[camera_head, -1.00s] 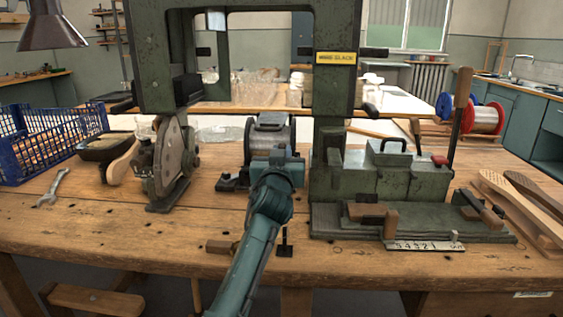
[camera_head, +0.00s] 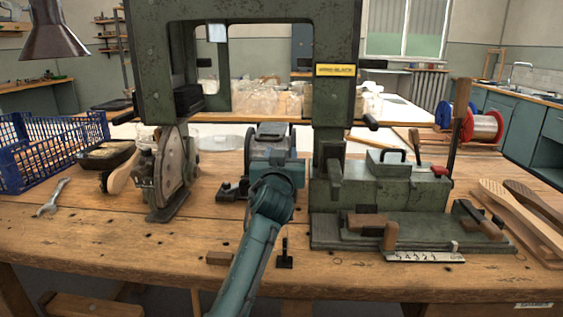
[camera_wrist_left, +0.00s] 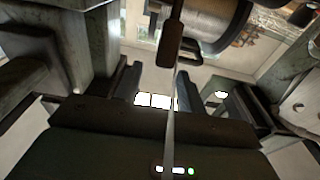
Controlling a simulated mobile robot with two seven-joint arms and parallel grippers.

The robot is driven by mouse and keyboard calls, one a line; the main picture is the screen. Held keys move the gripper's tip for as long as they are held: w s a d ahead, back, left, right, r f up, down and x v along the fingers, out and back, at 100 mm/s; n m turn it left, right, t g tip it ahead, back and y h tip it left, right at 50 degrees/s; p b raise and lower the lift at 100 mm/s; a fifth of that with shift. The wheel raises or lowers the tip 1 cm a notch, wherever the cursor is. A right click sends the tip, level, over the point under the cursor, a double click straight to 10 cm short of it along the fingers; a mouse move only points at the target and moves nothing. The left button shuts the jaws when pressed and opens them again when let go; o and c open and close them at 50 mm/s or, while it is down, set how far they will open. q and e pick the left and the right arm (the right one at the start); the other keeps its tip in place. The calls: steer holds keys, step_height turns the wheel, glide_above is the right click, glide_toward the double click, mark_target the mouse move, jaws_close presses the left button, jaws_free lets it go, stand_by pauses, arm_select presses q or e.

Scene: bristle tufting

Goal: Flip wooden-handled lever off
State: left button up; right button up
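An upright lever (camera_head: 462,96) with a brown wooden handle stands at the right end of the green machine (camera_head: 395,190) in the head view. My left arm reaches up the middle of the head view; its gripper points away and its fingertips are hidden there. In the left wrist view the left gripper (camera_wrist_left: 153,88) has two dark fingers, apart. A brown handle (camera_wrist_left: 170,45) on a thin grey rod shows ahead of them. The rod runs down the picture between the fingers; I cannot tell which lever this is or whether it touches. My right gripper is not in view.
A grinding wheel (camera_head: 172,175) stands left of my arm, a motor-like unit (camera_head: 270,138) behind it. A wrench (camera_head: 52,197) and blue crate (camera_head: 45,160) lie left. The front bench is mostly clear.

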arm_select(q)
step_height(320, 180, up, 8)
steer(key=p, duration=0.1)
steer(key=shift+s+f, duration=0.1)
steer(key=shift+f, duration=0.1)
